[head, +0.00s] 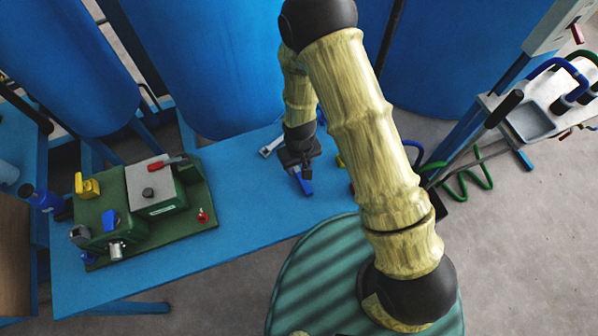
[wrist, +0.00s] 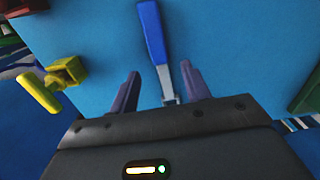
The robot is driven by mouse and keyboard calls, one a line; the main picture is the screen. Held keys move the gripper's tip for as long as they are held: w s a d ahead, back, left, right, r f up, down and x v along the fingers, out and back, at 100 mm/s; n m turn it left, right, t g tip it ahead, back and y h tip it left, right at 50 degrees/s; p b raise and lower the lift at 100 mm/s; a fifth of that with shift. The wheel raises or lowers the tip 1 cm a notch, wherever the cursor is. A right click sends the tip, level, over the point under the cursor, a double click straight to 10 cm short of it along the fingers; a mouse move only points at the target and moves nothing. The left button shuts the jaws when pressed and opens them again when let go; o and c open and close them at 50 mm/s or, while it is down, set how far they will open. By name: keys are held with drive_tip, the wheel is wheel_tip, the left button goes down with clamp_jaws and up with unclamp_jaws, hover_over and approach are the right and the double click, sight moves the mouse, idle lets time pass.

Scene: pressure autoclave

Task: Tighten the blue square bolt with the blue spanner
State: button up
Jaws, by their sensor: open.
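The blue spanner lies on the blue table. Its blue handle (head: 304,187) shows just below my gripper (head: 301,171) in the head view. In the wrist view the blue handle (wrist: 152,35) runs up the picture, and its grey metal part (wrist: 166,82) lies between the two fingers of my open gripper (wrist: 161,88). The fingers are apart on either side of the spanner; contact cannot be told. A small blue piece (head: 109,219), perhaps the blue square bolt, shows on the green machine at the left; its shape is too small to tell.
The green machine (head: 190,222) fills the table's left end, with a yellow part (head: 88,186), a red lever and a red knob (head: 203,216). A pale metal tool (head: 271,147) lies by my gripper. A yellow object (wrist: 62,80) shows left in the wrist view. The middle table (head: 245,205) is clear.

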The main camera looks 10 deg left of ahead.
sight(299, 172)
drive_tip(key=shift+a+f, duration=0.1)
drive_tip(key=shift+f, duration=1.75)
clamp_jaws()
